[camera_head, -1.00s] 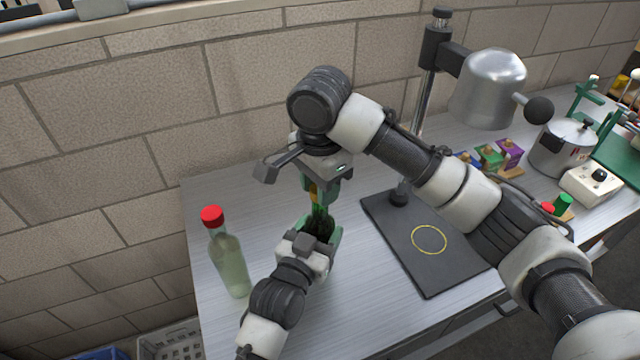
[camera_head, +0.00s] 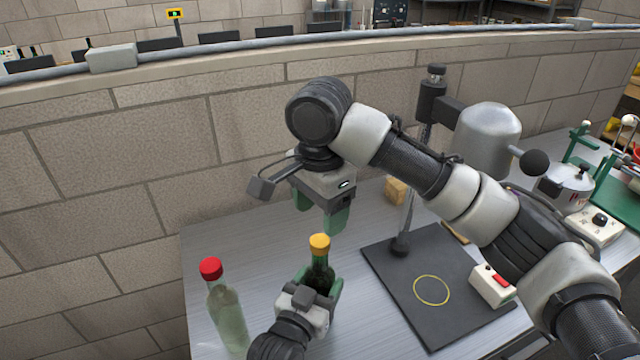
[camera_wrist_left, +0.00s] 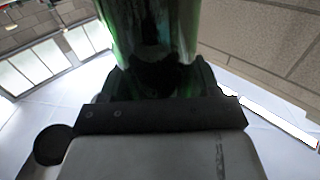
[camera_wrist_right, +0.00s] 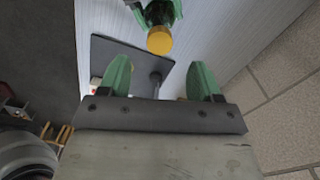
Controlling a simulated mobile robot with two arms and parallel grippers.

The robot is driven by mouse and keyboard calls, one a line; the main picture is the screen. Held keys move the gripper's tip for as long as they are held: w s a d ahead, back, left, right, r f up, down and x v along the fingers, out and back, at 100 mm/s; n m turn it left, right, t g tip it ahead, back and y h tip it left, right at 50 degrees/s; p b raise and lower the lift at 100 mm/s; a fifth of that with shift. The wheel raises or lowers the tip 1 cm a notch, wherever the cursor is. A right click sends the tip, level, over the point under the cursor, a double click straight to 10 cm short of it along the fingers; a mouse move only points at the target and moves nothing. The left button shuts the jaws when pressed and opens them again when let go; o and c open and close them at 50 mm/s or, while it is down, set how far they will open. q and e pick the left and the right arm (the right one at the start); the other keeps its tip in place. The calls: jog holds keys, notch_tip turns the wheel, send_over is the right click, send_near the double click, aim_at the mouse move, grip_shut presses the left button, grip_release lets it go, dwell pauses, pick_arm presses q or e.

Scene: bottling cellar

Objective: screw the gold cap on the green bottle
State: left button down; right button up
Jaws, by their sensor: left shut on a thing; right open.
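The green bottle (camera_head: 320,273) stands upright on the bench in the head view. The gold cap (camera_head: 320,243) sits on top of its neck; whether it is tight cannot be told. My left gripper (camera_head: 310,292) is shut around the bottle's body. In the left wrist view the green glass (camera_wrist_left: 150,30) fills the space above the jaw. My right gripper (camera_head: 325,215) is open and empty, above the cap and apart from it. In the right wrist view the cap (camera_wrist_right: 159,40) shows beyond the open fingertips (camera_wrist_right: 160,75).
A clear bottle with a red cap (camera_head: 226,312) stands left of the green bottle. A black base plate (camera_head: 390,270) with a post and lamp-like metal head (camera_head: 487,132) is at right. A brick wall is behind.

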notch_tip(320, 180, up, 6)
jog(key=shift+f, duration=0.15)
pick_arm(q)
jog(key=shift+c, duration=0.8)
grip_release()
jog(key=b+v, duration=0.1)
jog(key=v, duration=1)
jog(key=shift+b, duration=0.4)
pick_arm(e)
jog(key=shift+f, duration=0.9)
pick_arm(q)
jog(key=shift+a, duration=0.1)
